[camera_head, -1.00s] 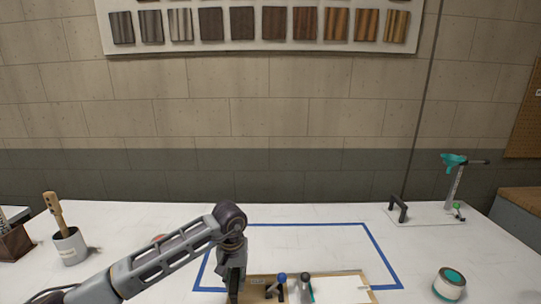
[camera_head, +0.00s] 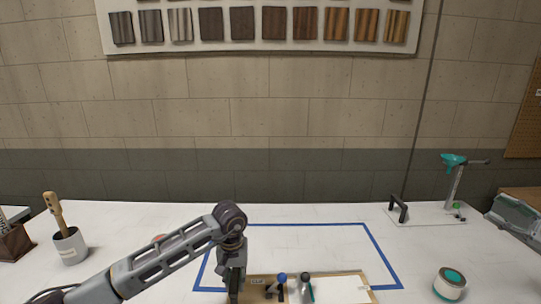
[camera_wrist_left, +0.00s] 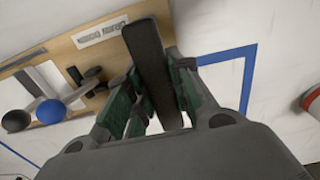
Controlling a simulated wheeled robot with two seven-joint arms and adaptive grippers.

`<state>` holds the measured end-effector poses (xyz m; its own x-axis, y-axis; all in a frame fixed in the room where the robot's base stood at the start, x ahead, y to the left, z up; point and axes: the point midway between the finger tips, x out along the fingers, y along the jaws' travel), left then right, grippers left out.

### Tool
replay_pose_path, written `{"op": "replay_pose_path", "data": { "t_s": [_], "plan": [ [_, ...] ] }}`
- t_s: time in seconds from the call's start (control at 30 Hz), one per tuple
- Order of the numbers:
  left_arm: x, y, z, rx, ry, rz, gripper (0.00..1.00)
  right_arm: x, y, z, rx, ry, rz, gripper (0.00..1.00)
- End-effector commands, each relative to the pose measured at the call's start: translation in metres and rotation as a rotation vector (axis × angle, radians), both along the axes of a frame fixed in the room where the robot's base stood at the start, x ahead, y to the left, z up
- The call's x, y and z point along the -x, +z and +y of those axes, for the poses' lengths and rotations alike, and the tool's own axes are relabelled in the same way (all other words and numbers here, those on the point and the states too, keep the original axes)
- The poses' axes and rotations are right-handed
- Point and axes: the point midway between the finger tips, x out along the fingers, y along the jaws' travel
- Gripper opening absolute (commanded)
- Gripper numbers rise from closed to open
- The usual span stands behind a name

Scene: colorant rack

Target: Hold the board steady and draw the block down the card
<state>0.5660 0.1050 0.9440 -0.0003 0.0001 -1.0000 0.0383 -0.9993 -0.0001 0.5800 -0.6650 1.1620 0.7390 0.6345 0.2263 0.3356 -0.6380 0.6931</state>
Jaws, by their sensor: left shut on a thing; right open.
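The wooden board (camera_head: 260,281) lies at the bottom edge of the head view, partly cut off. It also shows in the left wrist view (camera_wrist_left: 95,45). A white card (camera_head: 345,290) lies on its right part. My left gripper (camera_head: 235,286) is at the board's left end. In the left wrist view its fingers are closed around a dark upright bar (camera_wrist_left: 150,60) at the board's edge. A blue knob (camera_head: 282,278) and a dark knob (camera_head: 304,277) stand on the board. I cannot make out the block for certain. My right gripper is out of view.
Blue tape (camera_head: 300,225) frames the work area. A white tin (camera_head: 450,284) stands at the right and a cup with a wooden-handled tool (camera_head: 70,245) at the left. A stand with a teal top (camera_head: 455,180) is at the back right.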

Motion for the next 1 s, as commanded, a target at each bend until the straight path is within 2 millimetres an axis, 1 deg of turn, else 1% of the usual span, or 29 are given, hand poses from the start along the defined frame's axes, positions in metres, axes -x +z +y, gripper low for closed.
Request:
{"op": "replay_pose_path", "data": {
  "t_s": [0.03,0.2,0.47,0.67,0.8,0.9,1.0],
  "plan": [
    [0.000,0.000,0.000,0.001,0.000,0.000,0.00,-0.003,0.012,0.012,0.001,0.031,-0.011,0.46],
    [0.000,0.000,0.000,0.001,0.000,0.000,0.00,-0.008,0.047,0.049,0.014,0.127,-0.035,0.46],
    [0.000,0.000,0.000,0.001,0.000,0.000,0.00,-0.007,0.101,0.105,0.062,0.265,-0.068,0.46],
    [0.000,0.000,0.000,0.001,0.000,0.000,0.00,0.002,0.143,0.147,0.121,0.361,-0.091,0.46],
    [0.000,0.000,0.000,0.001,0.000,0.000,0.00,0.013,0.172,0.176,0.176,0.423,-0.108,0.46],
    [0.000,0.000,0.000,0.001,0.000,0.000,0.00,0.021,0.190,0.196,0.220,0.461,-0.118,0.46],
    [0.000,0.000,0.000,0.000,0.000,0.000,0.00,0.029,0.204,0.215,0.267,0.493,-0.124,0.46]
  ]
}}
